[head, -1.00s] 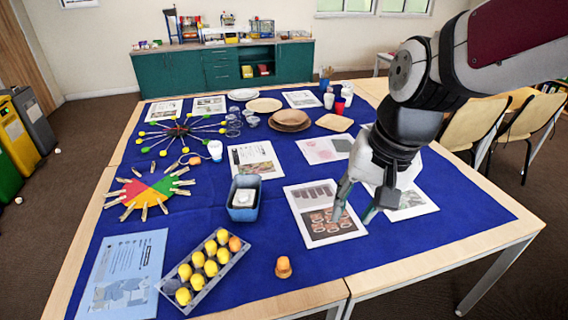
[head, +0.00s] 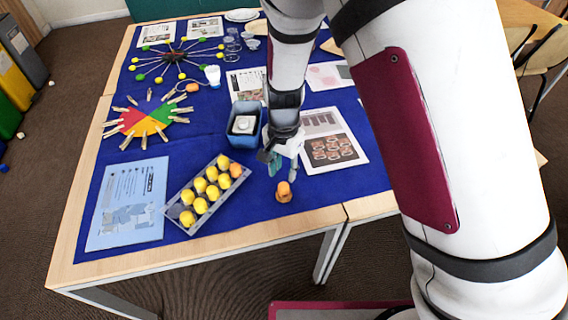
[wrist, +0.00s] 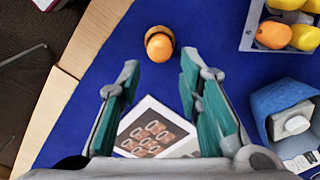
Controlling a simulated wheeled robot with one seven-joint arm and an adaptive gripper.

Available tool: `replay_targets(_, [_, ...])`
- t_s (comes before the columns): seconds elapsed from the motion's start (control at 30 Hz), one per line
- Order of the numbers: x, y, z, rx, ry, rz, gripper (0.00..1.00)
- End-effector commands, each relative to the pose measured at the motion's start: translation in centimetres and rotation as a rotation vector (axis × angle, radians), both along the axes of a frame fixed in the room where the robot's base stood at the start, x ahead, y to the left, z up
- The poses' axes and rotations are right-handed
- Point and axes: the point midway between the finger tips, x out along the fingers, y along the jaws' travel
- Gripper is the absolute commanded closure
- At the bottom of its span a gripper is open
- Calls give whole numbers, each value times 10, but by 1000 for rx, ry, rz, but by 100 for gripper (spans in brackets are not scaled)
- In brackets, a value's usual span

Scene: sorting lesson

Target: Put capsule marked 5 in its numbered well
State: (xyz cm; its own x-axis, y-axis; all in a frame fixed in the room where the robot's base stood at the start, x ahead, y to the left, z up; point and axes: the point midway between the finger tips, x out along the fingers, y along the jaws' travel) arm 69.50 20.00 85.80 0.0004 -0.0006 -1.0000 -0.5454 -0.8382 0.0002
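A lone orange capsule (head: 284,192) stands on the blue cloth close to the table's front edge. In the wrist view, the capsule (wrist: 158,45) has a brownish lower part, and no number can be read on it. My gripper (head: 283,168) is just behind and above it. In the wrist view, its green-padded fingers (wrist: 158,70) are spread and empty, with the capsule beyond the tips. A grey tray (head: 220,205) to the left holds several yellow capsules and one orange one (head: 236,170). Its near-left corner well (head: 174,211) looks empty. Well numbers are not legible.
A blue bin (head: 245,137) with a white item stands behind the tray, close to my gripper. A printed sheet (head: 345,165) lies to the right, a pale blue sheet (head: 125,205) to the left. Bare cloth lies between capsule and tray.

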Motion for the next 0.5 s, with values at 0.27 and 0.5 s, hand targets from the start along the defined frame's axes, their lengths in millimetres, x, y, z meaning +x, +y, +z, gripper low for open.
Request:
replay_targets(0.27, [1, 0, -24, 1, 1, 1, 68])
replay_targets(0.5, [1, -1, -49, 0, 1, 2, 68])
